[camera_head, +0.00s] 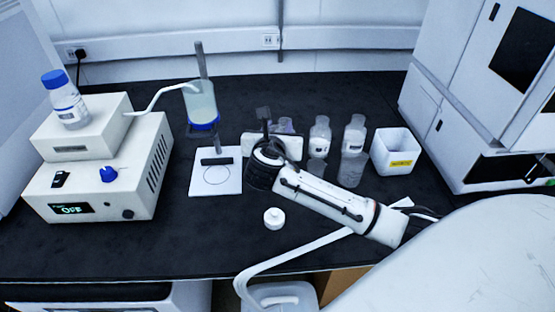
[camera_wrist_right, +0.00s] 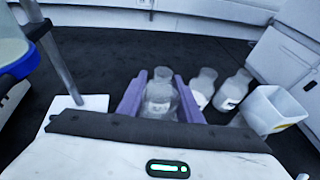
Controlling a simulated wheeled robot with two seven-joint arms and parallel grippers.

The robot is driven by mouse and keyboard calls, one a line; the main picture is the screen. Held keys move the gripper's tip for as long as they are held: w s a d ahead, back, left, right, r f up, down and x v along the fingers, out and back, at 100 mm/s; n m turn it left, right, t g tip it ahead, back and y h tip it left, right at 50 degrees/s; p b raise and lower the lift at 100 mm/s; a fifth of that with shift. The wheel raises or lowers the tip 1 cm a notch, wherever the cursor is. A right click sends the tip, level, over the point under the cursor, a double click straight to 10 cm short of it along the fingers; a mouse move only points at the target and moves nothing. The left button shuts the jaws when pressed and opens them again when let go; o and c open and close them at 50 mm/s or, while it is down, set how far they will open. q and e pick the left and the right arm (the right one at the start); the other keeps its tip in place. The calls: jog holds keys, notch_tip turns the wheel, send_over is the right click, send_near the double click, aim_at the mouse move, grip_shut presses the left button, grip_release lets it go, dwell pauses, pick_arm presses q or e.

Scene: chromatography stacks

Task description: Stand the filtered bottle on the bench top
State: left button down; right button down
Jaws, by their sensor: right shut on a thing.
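My right gripper (camera_head: 284,126) is above the middle of the bench, right of the stand plate. In the right wrist view its purple fingers (camera_wrist_right: 160,100) are shut on a clear, uncapped bottle (camera_wrist_right: 161,98), which looks upright. In the head view the gripper and wrist hide most of this bottle. Whether its base touches the black bench top (camera_head: 160,240) cannot be told. No readable label tells whether it is the filtered one. My left gripper is not in view.
Two clear bottles (camera_head: 319,138) (camera_head: 354,135) stand right of my gripper, near a white bin (camera_head: 396,151). A stand plate (camera_head: 215,176) carries a blue-based vessel (camera_head: 202,105). A white cap (camera_head: 274,218) lies in front. Left is a boxy unit (camera_head: 100,180) with a blue-capped bottle (camera_head: 65,100).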

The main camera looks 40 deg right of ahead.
notch_tip(320, 180, down, 6)
jog(key=shift+f+b, duration=0.15)
jog(key=shift+b, duration=0.15)
jog(key=shift+f, duration=0.1)
jog(key=c, duration=1.3)
grip_release()
jog(key=shift+o, duration=0.2)
jog(key=v, duration=1.2)
jog(key=shift+p, duration=0.4)
jog(key=shift+a, duration=0.1)
